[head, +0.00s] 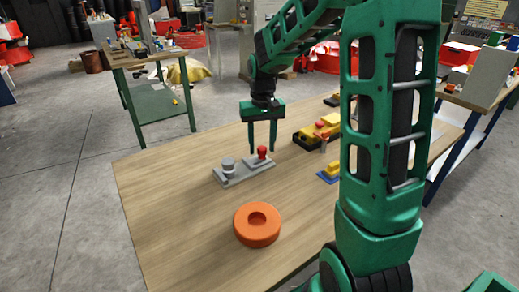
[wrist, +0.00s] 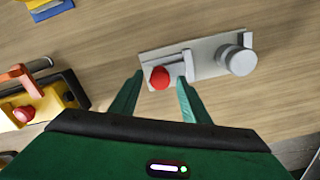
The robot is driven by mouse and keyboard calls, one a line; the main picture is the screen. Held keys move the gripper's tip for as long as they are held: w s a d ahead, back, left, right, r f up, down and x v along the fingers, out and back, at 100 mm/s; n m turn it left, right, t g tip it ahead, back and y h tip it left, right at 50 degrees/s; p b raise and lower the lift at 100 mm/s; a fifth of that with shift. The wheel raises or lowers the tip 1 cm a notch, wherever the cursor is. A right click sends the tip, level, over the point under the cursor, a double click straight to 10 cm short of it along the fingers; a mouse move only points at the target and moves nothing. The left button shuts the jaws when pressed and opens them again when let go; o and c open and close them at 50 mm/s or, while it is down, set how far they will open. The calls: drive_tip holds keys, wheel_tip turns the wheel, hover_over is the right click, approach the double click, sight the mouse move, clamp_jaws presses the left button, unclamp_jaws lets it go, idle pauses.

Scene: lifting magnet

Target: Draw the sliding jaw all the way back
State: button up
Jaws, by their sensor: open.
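A light grey fixture (head: 240,176) lies on the wooden table, with a round grey post (head: 228,165) at one end and a red knob (head: 262,152) near the other. In the wrist view the grey plate (wrist: 212,70), the post (wrist: 237,60) and the red knob (wrist: 159,77) also show. A grey bar, which looks like the sliding jaw (wrist: 176,62), lies beside the knob. My gripper (head: 261,150) is open, pointing down, with its fingertips (wrist: 160,78) on either side of the red knob. I cannot tell whether they touch it.
An orange ring (head: 257,225) lies nearer on the table. A yellow-and-black device (head: 318,132) with a red knob (wrist: 24,114) stands to the right in the head view, near a blue-and-yellow piece (head: 329,173). The table's left side is clear.

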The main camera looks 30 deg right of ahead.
sight(262, 148)
wheel_tip(262, 148, up, 9)
idle(0.3)
idle(0.5)
drive_tip(key=s+d+f+m, duration=0.1)
drive_tip(key=s+f, duration=0.1)
drive_tip(key=s, duration=1.3)
drive_tip(key=s+d+f+m, duration=0.1)
drive_tip(key=s+d+f, duration=0.1)
drive_tip(key=s, duration=1.3)
drive_tip(key=shift+s+d+f+m, duration=0.2)
drive_tip(key=shift+d+f+m, duration=0.1)
drive_tip(key=shift+m, duration=0.1)
